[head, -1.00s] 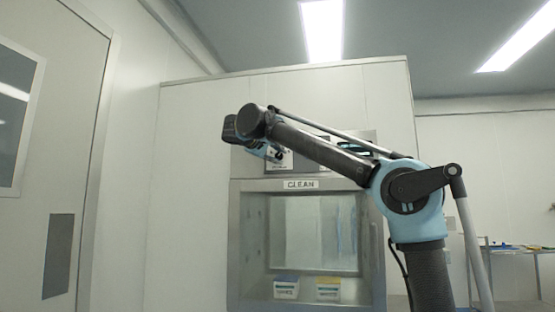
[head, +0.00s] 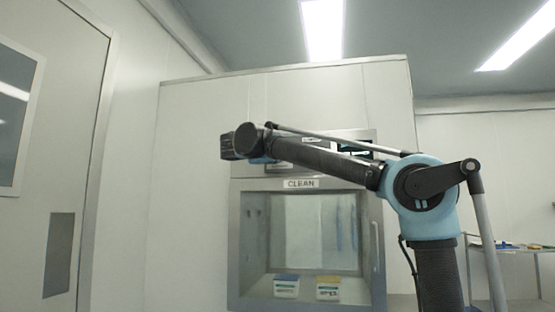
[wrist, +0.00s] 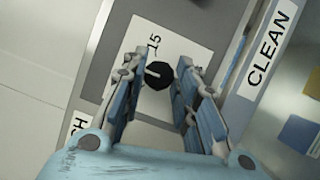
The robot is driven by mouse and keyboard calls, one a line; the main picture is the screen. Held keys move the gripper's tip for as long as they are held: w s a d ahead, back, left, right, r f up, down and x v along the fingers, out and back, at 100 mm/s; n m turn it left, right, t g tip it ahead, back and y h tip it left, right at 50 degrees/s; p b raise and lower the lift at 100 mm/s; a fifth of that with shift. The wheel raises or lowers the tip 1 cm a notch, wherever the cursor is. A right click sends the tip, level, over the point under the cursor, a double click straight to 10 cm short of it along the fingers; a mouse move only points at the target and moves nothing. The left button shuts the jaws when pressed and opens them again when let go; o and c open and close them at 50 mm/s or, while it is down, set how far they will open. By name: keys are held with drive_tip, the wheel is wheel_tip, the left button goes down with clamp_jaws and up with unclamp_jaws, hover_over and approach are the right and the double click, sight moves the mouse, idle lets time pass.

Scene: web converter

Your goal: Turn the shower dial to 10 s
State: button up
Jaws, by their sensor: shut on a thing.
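In the wrist view the shower dial (wrist: 160,75) is a black knob with a white pointer mark on a white card (wrist: 176,34). The number 15 is printed near it, and the other scale numbers are hidden or out of view. The pointer mark lies on the knob's left side; I cannot tell its exact reading. My gripper (wrist: 158,80) has one finger on each side of the dial and is shut on it. In the head view my arm hides the dial and the fingers.
Below the panel is a metal hatch with a CLEAN label (head: 300,184) and a glass window. Inside stand a blue-topped box (head: 286,287) and a yellow-topped box (head: 328,288). A door (head: 60,150) is at the left, and a shelf table (head: 515,252) at the right.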

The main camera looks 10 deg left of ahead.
drive_tip(key=shift+f, duration=0.2)
drive_tip(key=o, duration=1.1)
drive_tip(key=shift+c, duration=0.2)
drive_tip(key=shift+r, duration=0.1)
drive_tip(key=v, duration=1.2)
drive_tip(key=shift+w, duration=0.1)
